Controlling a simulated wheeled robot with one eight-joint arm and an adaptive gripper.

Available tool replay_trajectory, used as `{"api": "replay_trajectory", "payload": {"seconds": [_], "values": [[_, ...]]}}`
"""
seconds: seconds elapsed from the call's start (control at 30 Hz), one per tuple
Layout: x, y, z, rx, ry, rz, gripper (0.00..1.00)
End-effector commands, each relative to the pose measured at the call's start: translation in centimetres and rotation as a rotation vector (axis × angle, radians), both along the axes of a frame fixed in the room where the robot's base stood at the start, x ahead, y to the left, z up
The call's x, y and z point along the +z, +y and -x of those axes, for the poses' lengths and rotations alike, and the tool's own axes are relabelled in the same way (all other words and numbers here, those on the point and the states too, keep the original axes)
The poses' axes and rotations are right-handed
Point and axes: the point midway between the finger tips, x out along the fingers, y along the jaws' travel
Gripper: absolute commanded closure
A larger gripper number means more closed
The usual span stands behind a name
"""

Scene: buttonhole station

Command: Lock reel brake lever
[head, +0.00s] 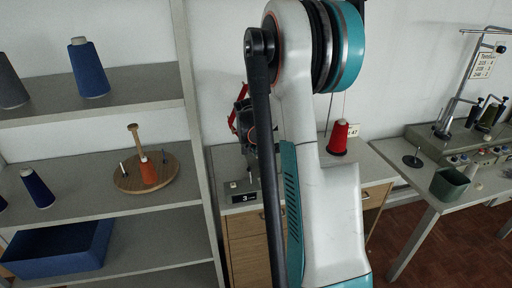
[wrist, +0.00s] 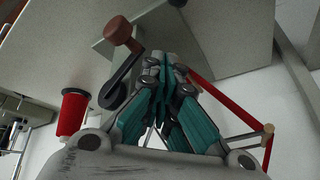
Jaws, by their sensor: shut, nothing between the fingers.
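A dark lever arm (wrist: 122,80) with a brown knob (wrist: 118,30) shows in the wrist view, mounted by a grey block on the station; it looks like the reel brake lever. My gripper (wrist: 165,62) is shut and empty, its tips just right of the lever in the picture. I cannot tell whether they touch it. In the head view my arm stands in front of the station and hides much of the lever area. The reel itself cannot be made out clearly.
A red thread cone (head: 338,140) stands on the cabinet top, right of my arm. A red band (wrist: 220,100) runs right of the fingers. A numbered plate (head: 244,198) sits on the cabinet's front edge. Shelves with cones stand left; a machine table (head: 450,190) stands right.

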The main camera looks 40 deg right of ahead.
Motion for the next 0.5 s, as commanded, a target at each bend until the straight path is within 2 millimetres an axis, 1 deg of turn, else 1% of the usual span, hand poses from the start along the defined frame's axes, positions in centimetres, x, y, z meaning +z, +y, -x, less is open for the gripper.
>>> {"api": "replay_trajectory", "payload": {"seconds": [0.03,0.2,0.23,0.3,0.5], "values": [[-1.1,-0.5,-0.2,-0.001,0.0,0.0,1.0],[-3.5,-1.4,-0.8,0.001,0.0,0.0,1.0],[-3.2,-0.6,-0.6,0.004,-0.001,0.0,1.0],[-3.3,0.4,-0.3,0.003,0.0,0.0,1.0],[-3.5,2.1,0.2,0.001,0.001,-0.001,1.0]]}}
